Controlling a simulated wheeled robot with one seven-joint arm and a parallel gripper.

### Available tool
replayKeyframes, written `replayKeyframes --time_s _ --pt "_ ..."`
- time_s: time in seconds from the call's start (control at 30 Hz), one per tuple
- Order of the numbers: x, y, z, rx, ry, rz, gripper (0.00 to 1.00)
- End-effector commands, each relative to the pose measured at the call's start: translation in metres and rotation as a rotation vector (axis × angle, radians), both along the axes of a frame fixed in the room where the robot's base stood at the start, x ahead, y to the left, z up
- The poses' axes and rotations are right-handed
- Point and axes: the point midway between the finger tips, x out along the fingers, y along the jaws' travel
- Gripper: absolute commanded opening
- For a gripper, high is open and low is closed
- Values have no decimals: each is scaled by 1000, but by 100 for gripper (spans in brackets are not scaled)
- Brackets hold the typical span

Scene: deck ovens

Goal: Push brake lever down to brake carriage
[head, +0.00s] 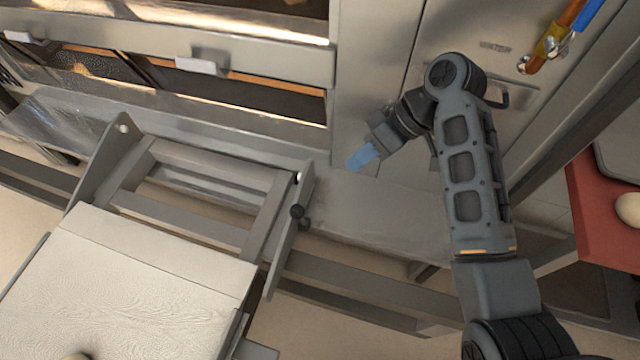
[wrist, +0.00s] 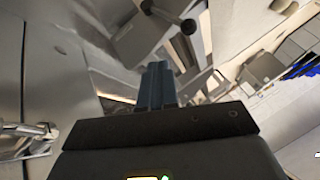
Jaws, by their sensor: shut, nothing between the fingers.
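The brake lever (head: 297,211) has a round black knob and sits on the right side of the carriage, near its front end by the oven. In the wrist view the lever's black knob (wrist: 188,26) and short rod show just beyond the fingertips. The carriage (head: 190,225) is a grey metal frame with a pale cloth-covered board (head: 130,285). My gripper (head: 360,158) has blue fingers, which are together and empty. It is to the right of and beyond the lever, apart from it in the head view. The fingers also show in the wrist view (wrist: 157,82).
The deck oven (head: 190,60) stands at the back, with handles and a metal ledge along its front. An orange and blue handled thing (head: 565,35) is at the upper right. A red surface (head: 600,215) with pale dough is at the right. The floor right of the carriage has low rails.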

Motion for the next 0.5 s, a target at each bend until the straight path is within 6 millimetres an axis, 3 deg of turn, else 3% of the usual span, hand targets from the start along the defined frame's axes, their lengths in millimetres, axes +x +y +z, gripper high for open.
replayKeyframes --time_s 0.37,0.5 --pt "0 1 -1 0 1 1 0" --pt "-1 8 -10 0 3 2 0"
